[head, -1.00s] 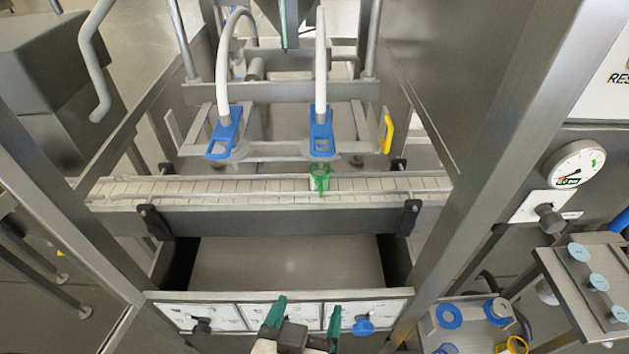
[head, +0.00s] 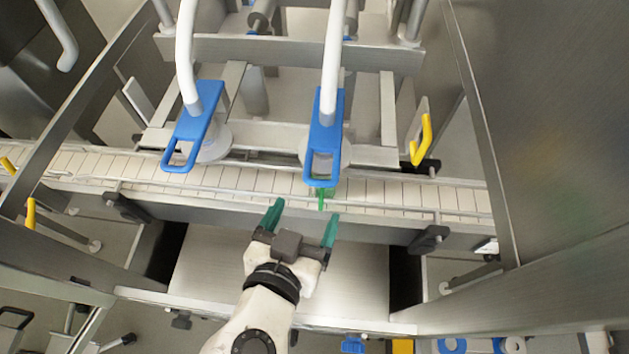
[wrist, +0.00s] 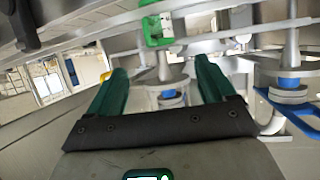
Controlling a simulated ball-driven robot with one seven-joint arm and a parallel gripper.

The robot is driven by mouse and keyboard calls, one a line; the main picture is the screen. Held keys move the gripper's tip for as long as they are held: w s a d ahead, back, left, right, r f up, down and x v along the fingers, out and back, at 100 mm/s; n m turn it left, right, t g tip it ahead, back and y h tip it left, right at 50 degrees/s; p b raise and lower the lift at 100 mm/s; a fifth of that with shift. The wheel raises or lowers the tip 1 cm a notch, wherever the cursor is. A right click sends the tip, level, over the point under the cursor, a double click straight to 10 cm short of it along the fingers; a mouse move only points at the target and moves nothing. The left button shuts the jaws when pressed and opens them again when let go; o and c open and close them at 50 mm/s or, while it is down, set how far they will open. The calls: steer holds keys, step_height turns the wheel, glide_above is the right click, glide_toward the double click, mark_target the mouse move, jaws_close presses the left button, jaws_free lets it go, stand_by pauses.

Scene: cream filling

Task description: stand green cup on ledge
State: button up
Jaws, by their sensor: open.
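The green cup (head: 323,193) is on the slatted conveyor (head: 240,190), under the right blue-handled filling nozzle (head: 325,135), which hides much of it in the head view. The green cup (wrist: 156,26) also shows in the wrist view at the top, beyond the fingertips. My gripper (head: 305,211) has green fingers spread apart, with nothing between them. It is at the conveyor's near side, just short of the cup and apart from it. My gripper (wrist: 160,66) also shows open in the wrist view. I cannot tell which surface is the ledge.
Metal guide rails run along the conveyor. A second blue-handled nozzle (head: 193,130) hangs to the left. A flat steel surface (head: 220,265) lies below the conveyor, bare where it shows. A yellow handle (head: 421,140) and a large steel panel (head: 540,120) stand to the right.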

steer(key=shift+w, duration=0.25)
steer(key=shift+w+d, duration=0.1)
steer(key=p, duration=0.2)
glide_above(321, 177)
steer(key=s, duration=0.3)
step_height(321, 177, down, 4)
steer(key=shift+d+f, duration=0.1)
steer(key=shift+d, duration=0.05)
steer(key=shift+c, duration=0.4)
steer(key=c, duration=1.1)
